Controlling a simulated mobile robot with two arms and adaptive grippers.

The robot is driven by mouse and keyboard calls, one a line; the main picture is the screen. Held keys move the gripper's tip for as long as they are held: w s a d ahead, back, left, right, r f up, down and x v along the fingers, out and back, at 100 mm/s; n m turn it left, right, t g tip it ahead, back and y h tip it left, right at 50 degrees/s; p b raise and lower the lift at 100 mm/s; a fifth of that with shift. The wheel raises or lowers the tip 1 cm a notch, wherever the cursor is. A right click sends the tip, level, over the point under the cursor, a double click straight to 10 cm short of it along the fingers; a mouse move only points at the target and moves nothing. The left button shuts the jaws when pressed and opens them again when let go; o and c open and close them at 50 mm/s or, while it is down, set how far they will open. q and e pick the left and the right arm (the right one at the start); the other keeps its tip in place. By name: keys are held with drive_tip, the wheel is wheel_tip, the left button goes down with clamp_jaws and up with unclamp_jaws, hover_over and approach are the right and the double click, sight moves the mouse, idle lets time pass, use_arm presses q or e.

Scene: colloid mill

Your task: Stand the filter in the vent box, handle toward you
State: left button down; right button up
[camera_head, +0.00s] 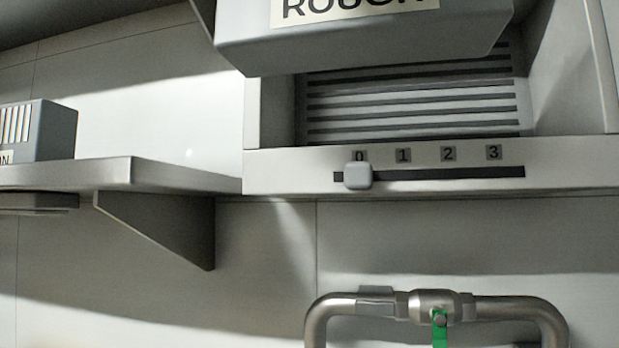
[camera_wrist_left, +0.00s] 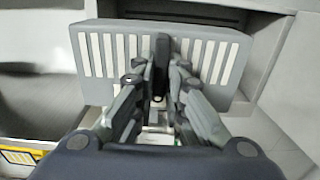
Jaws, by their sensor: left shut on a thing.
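The filter (camera_wrist_left: 88,30) is a grey slotted frame with pale strips, and a dark upright handle (camera_wrist_left: 161,62) runs up its middle. In the left wrist view my left gripper (camera_wrist_left: 160,88) is shut on that handle, on the filter's near side. In the head view I take the grey block marked "ROUGH" (camera_head: 360,45) to be this filter, cut off by the top edge. It hangs above the front sill of the vent box (camera_head: 285,170), covering part of the opening. I cannot tell how far in it is. My right gripper is not in view.
The vent box has dark slats (camera_head: 410,105) at its back and a slider knob (camera_head: 358,175) at 0 on the sill. A shelf (camera_head: 150,172) at left carries another grey block (camera_head: 58,130) with stripes.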

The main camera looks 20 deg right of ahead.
use_arm(q)
drive_tip(key=d, duration=0.1)
drive_tip(key=p, duration=0.3)
hover_over(387, 59)
drive_tip(key=shift+f, duration=0.2)
drive_tip(key=p+x, duration=0.1)
drive_tip(key=x, duration=0.1)
drive_tip(key=p+x, duration=0.1)
drive_tip(key=x, duration=0.2)
drive_tip(key=f+p+x, duration=0.1)
drive_tip(key=x, duration=0.2)
drive_tip(key=shift+d, duration=0.25)
wheel_tip(387, 59, down, 2)
drive_tip(key=shift+f+p, duration=0.2)
drive_tip(key=shift+p, duration=0.3)
drive_tip(key=shift+f, duration=0.55)
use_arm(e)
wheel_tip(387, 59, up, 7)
